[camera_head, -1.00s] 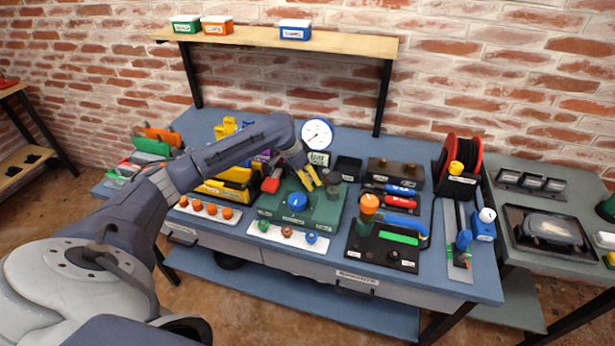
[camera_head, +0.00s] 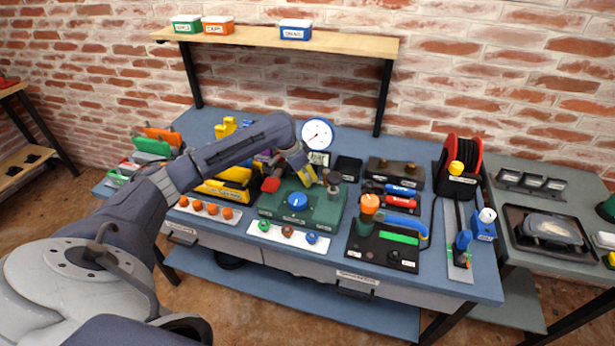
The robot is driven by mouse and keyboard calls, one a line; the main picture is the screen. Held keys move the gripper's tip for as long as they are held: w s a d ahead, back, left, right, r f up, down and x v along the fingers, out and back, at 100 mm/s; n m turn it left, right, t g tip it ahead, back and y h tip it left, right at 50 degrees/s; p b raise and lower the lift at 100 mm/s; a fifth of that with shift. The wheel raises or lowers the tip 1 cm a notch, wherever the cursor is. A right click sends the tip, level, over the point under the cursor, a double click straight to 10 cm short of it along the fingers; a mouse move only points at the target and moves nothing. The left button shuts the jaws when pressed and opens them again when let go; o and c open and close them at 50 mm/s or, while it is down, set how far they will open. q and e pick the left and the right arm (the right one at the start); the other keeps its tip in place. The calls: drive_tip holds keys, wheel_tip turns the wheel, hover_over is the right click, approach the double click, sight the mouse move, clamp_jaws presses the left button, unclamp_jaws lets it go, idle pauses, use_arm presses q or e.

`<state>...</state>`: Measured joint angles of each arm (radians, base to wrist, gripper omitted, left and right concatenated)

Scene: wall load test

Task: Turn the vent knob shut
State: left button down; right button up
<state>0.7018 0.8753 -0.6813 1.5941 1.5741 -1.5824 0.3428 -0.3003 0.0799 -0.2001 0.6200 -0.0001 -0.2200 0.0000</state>
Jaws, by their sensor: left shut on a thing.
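A green unit (camera_head: 270,210) stands at the middle of the blue workbench, with a round blue knob (camera_head: 298,202) on its front. A dark grey round-topped post (camera_head: 334,184) stands at its back right. My left arm reaches in from the left, and my left gripper (camera_head: 314,178), with yellow fingers, is low over the unit's back edge, just left of the post. It is shut on a small part there, which looks like the vent knob; the fingers mostly hide it. The blue knob is in front of the fingers and apart from them. My right gripper is out of view.
A white-faced gauge (camera_head: 318,134) stands behind the gripper. A red-handled part (camera_head: 271,184) is close on the left. Black bins (camera_head: 348,168) and a black panel with an orange knob (camera_head: 369,204) are to the right.

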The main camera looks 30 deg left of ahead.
use_arm(q)
drive_tip(key=m+g+h, duration=0.1)
drive_tip(key=m, duration=0.3)
drive_tip(key=shift+w+r, duration=0.1)
drive_tip(key=shift+w, duration=0.05)
drive_tip(key=m, duration=0.2)
drive_tip(key=m+g+h, duration=0.1)
drive_tip(key=m, duration=0.1)
drive_tip(key=shift+d+m+g, duration=0.1)
drive_tip(key=shift+m+g, duration=0.2)
drive_tip(key=m+g, duration=0.2)
drive_tip(key=m, duration=0.3)
drive_tip(key=shift+d, duration=0.1)
drive_tip(key=shift+m+g, duration=0.6)
drive_tip(key=shift+m, duration=1.2)
drive_tip(key=shift+d+m, duration=0.15)
drive_tip(key=shift+m, duration=0.15)
drive_tip(key=c, duration=1.3)
unclamp_jaws()
drive_tip(key=shift+o, duration=1.3)
